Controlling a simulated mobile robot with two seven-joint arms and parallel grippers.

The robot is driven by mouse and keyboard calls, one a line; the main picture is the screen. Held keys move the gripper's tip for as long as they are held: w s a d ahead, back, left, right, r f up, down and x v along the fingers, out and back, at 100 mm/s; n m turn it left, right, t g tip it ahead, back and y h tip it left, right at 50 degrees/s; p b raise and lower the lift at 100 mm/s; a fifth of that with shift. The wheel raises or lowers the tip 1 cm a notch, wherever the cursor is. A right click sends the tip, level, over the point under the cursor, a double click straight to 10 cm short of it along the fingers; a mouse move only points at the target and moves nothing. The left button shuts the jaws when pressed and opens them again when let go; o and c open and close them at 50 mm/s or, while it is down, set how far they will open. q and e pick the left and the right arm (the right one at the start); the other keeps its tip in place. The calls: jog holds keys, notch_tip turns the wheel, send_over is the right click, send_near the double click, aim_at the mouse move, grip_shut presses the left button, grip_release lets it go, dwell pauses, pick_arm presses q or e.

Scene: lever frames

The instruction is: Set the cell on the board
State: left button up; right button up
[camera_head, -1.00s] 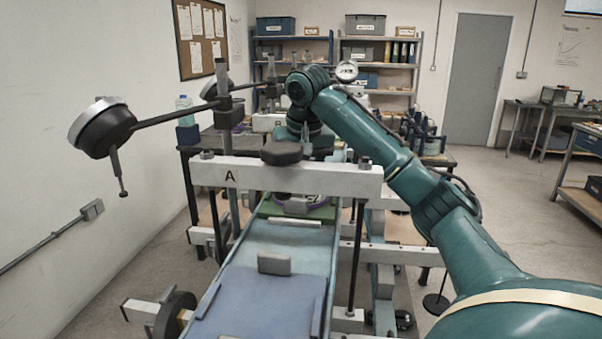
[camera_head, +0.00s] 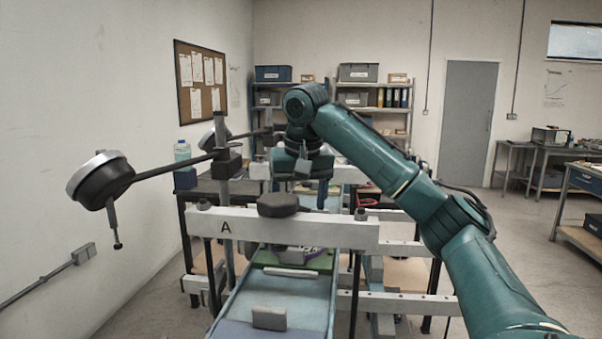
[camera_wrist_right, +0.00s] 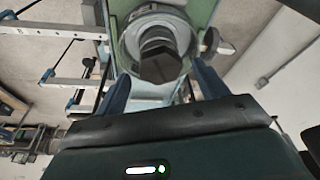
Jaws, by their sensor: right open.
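My right gripper (camera_head: 301,188) hangs beyond and above the white beam of frame A (camera_head: 290,232), fingers down. In the right wrist view its two blue fingers (camera_wrist_right: 162,90) stand apart with nothing gripped. Between and beyond them is a round grey ring-like part with a dark hex-headed piece (camera_wrist_right: 158,65) at its middle, over a green surface (camera_wrist_right: 195,12). I cannot tell whether this is the cell. In the head view a green board (camera_head: 262,257) lies under the beam, with a grey and purple part (camera_head: 305,252) on it, partly hidden by the beam. My left gripper is not in view.
A black lever with a round weight (camera_head: 100,180) reaches left from a post. A pale blue bed (camera_head: 300,296) with a small grey block (camera_head: 269,318) runs toward me. More frames and shelves stand behind.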

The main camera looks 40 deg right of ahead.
jog(key=d+v, duration=0.1)
jog(key=v, duration=0.5)
jog(key=shift+a+r, duration=0.15)
jog(key=shift+a, duration=0.4)
jog(key=shift+s, duration=0.1)
